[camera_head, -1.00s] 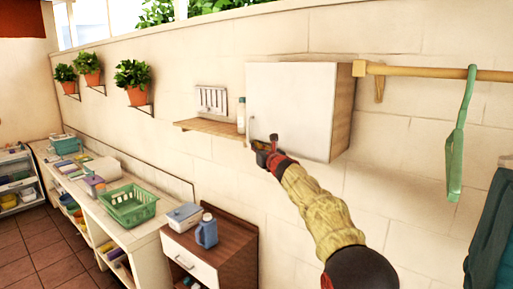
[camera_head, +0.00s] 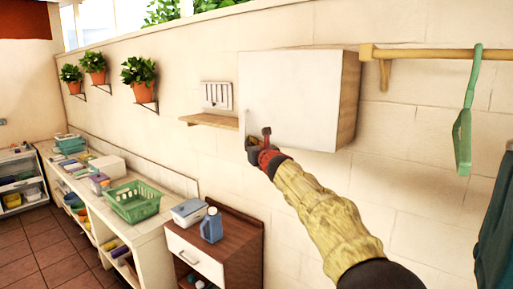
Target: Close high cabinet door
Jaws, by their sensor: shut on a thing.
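The high cabinet (camera_head: 349,100) hangs on the wall with its white door (camera_head: 295,95) facing me and its wooden right side showing. The door covers the cabinet front, and I see nothing of the inside. Whether a narrow gap remains at its left edge cannot be told. A slim handle (camera_head: 247,119) shows near the lower left edge of the door. My gripper (camera_head: 256,141) is at that lower left corner, shut on the handle; its fingers hide the handle's lower part.
A small wooden shelf (camera_head: 208,121) with a white rack (camera_head: 216,95) is left of the cabinet. A wooden rail (camera_head: 430,53) with a green hanging item (camera_head: 463,140) is to the right. Below stand a brown cabinet (camera_head: 238,240), a blue jug (camera_head: 211,226) and a green basket (camera_head: 134,203).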

